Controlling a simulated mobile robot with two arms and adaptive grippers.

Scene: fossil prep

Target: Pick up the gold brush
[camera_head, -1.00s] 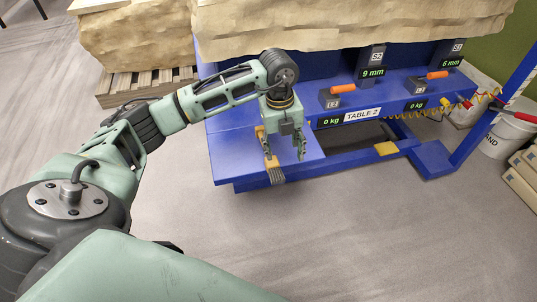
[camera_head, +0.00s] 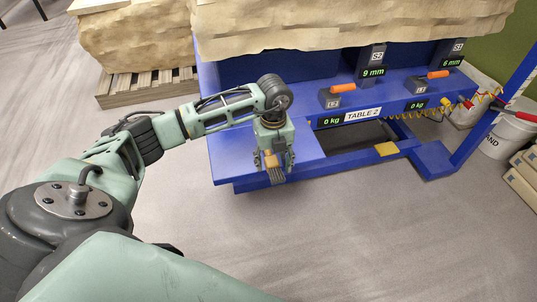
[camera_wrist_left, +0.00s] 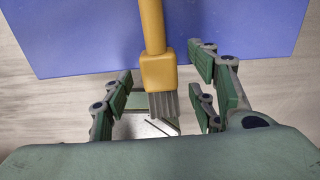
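The gold brush (camera_head: 272,162) lies on the blue shelf at the front left of the table, its grey bristles at the shelf's front edge. In the left wrist view the brush (camera_wrist_left: 158,72) shows with its handle running up the picture and its bristles between the fingers. My left gripper (camera_head: 274,167) is right over the brush. In the left wrist view the left gripper (camera_wrist_left: 160,95) is open, its fingers apart on both sides of the brush with gaps beside it. Part of the handle is hidden under the gripper in the head view. My right gripper is not in view.
The blue shelf (camera_head: 235,165) is otherwise bare. A large rock block (camera_head: 350,25) sits on the table above it. Orange-handled controls (camera_head: 342,88) stand to the right. A wooden pallet (camera_head: 145,85) with another rock is at the back left.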

